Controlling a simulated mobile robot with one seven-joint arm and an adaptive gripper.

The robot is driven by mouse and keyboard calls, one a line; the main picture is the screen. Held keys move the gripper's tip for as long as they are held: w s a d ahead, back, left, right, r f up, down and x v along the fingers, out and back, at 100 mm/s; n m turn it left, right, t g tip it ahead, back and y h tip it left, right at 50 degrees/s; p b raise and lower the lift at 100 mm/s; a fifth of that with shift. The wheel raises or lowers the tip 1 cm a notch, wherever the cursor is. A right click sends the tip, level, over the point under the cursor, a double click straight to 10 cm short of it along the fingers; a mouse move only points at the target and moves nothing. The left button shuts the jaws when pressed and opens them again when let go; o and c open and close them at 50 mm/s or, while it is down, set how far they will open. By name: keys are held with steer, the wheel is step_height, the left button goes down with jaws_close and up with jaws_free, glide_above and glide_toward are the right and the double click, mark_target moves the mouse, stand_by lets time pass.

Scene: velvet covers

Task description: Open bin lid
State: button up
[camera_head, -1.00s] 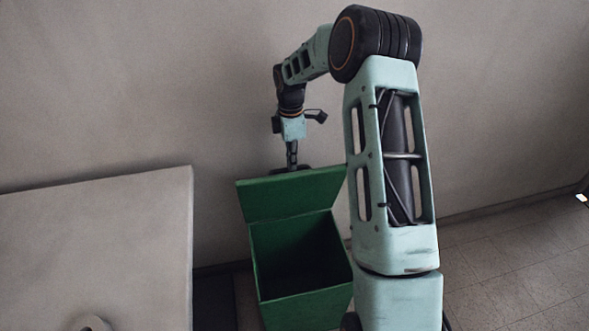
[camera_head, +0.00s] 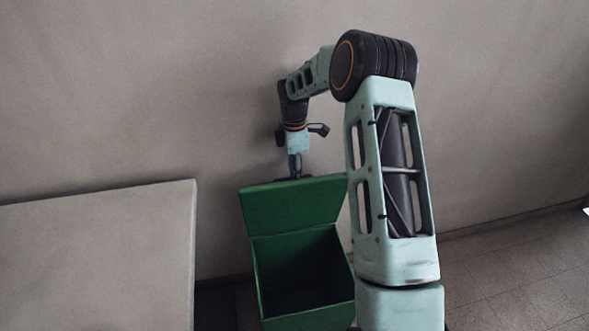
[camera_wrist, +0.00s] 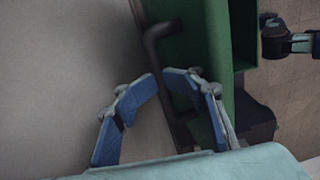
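The green bin (camera_head: 259,280) stands by the wall in the head view, its dark inside showing. Its lid (camera_head: 292,205) is raised and stands up steeply at the bin's rear edge. My gripper (camera_head: 295,174) is behind the lid's top edge, its tips mostly hidden there. In the wrist view, my gripper's blue fingers (camera_wrist: 167,86) are apart. A dark bent handle (camera_wrist: 158,61) on the lid's outer side runs past the fingers, close to the right one. I cannot tell whether they touch.
A pale flat-topped table or counter (camera_head: 100,255) stands left of the bin, with a narrow dark gap between. The wall (camera_head: 150,90) is close behind the bin and gripper. Tiled floor (camera_head: 510,270) is clear at the right.

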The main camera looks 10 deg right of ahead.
steer(key=shift+o, duration=0.3)
steer(key=shift+s+d+f, duration=0.2)
steer(key=shift+s+f, duration=0.05)
steer(key=shift+f, duration=0.35)
steer(key=shift+w+r, duration=0.1)
steer(key=shift+r, duration=0.05)
steer(key=shift+r, duration=0.25)
step_height(320, 180, up, 12)
steer(key=shift+w+a, duration=0.2)
steer(key=shift+w, duration=0.25)
steer(key=shift+a+r, duration=0.1)
steer(key=shift+r, duration=0.05)
